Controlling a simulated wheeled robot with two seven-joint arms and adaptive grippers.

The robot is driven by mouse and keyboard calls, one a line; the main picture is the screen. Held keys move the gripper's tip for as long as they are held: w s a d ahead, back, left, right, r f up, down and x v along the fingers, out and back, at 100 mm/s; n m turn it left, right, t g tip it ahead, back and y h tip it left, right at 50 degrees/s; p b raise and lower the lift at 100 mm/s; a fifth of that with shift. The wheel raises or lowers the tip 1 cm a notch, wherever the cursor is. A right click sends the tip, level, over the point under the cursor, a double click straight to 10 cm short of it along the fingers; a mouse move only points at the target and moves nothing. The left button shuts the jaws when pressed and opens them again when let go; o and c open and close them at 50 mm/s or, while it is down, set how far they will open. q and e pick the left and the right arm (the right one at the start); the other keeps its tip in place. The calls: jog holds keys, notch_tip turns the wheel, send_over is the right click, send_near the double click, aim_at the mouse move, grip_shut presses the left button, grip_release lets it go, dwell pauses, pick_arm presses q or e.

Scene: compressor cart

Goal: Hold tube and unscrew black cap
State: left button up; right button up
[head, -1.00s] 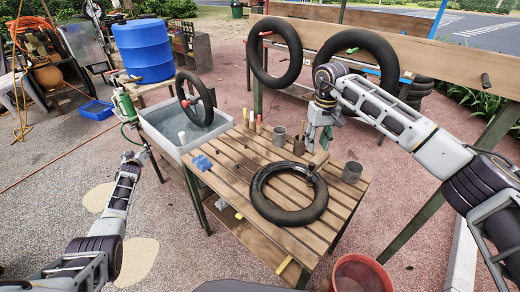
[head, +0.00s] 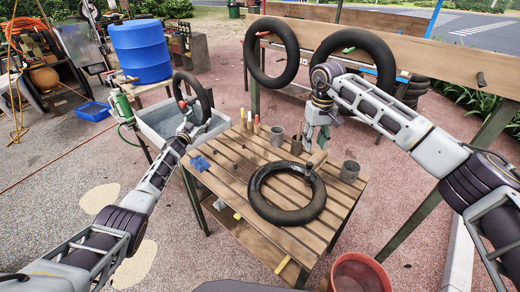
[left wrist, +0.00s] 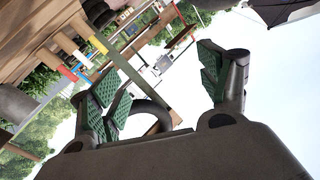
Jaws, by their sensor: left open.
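A black inner tube (head: 262,207) lies flat on the slatted wooden table (head: 222,182). A small dark upright part, perhaps the valve with its cap (head: 308,168), shows at its upper right rim. My left gripper (head: 190,122) is open and empty over the water tub side, left of the table and apart from the tube. Its green-padded fingers stand wide apart in the left wrist view (left wrist: 165,85). My right gripper (head: 318,143) points down just above the tube's upper right side, near a wooden-handled item (head: 317,158). Whether it holds anything is unclear.
A grey water tub (head: 152,132) stands left of the table, with another tube (head: 204,92) upright above it. More tubes hang behind (head: 265,72). A red bucket (head: 358,273) stands in front.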

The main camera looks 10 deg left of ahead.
pick_arm(q)
jog(key=s+d+r+m+g+h, duration=0.2)
jog(key=d+m+g+h, duration=0.35)
jog(key=d, duration=0.75)
jog(key=s+d+r+m+g+h, duration=0.1)
jog(key=s+d+m+g+h, duration=0.15)
jog(key=d+m, duration=0.85)
jog(key=s+d+r+m+g+h, duration=0.2)
jog(key=d+m+g+h, duration=0.25)
jog(key=d, duration=0.95)
jog(key=s+d+f+m+g+y, duration=0.5)
jog(key=s+m+g+y, duration=0.15)
jog(key=s+m, duration=0.25)
jog(key=s+a+r+m+g+y, duration=0.2)
jog(key=s+a+m+y, duration=0.1)
jog(key=a+y, duration=0.5)
jog(key=a, duration=0.2)
jog(key=shift+s+a+y, duration=0.2)
jog(key=shift+a+y, duration=0.1)
jog(key=shift+a, duration=0.05)
jog(key=shift+f, duration=0.1)
